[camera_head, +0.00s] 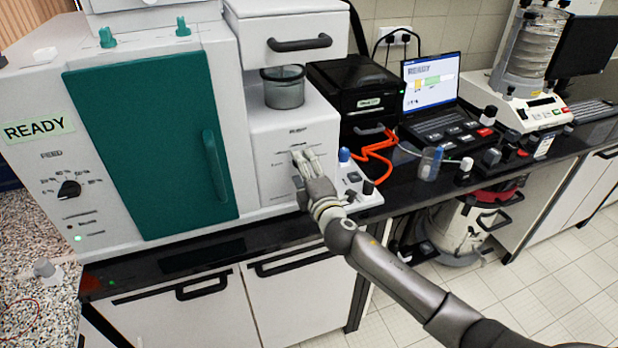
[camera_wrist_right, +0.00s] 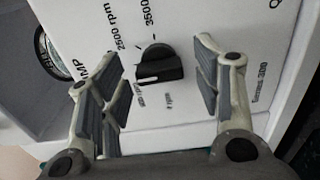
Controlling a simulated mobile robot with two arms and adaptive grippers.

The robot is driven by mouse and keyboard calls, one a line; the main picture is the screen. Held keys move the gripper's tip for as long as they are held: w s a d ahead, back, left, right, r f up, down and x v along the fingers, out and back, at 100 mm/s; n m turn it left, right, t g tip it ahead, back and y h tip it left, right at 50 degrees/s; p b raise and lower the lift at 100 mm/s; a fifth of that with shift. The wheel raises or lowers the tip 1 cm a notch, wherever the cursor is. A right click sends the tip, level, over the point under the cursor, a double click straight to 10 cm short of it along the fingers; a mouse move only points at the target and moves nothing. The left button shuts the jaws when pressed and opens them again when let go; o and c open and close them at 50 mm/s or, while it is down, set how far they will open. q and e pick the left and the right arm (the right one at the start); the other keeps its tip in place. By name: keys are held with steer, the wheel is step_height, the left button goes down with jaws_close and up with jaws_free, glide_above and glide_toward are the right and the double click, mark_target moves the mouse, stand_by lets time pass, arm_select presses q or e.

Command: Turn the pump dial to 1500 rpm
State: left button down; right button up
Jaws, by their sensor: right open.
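The pump dial (camera_wrist_right: 160,65) is a black knob on a white panel in the right wrist view. A white mark on it faces the lower left, toward a small label too blurred to read. Labels reading 2500 rpm and 3500 stand above it, turned sideways. My right gripper (camera_wrist_right: 163,88) is open, with a finger on either side of the knob and visible gaps to both. In the head view my right gripper (camera_head: 305,163) is at the front of the white unit (camera_head: 275,185) and largely hides the dial. My left gripper is out of view.
A green-doored cabinet (camera_head: 150,150) with a READY sign stands left of the white unit. A grey cup (camera_head: 284,92) sits above the panel. A black box (camera_head: 355,85), orange tubing (camera_head: 375,150) and a laptop (camera_head: 431,85) are to the right.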

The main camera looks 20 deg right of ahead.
steer(key=s, duration=1.1)
steer(key=shift+s+d, duration=0.2)
steer(key=shift+s, duration=0.2)
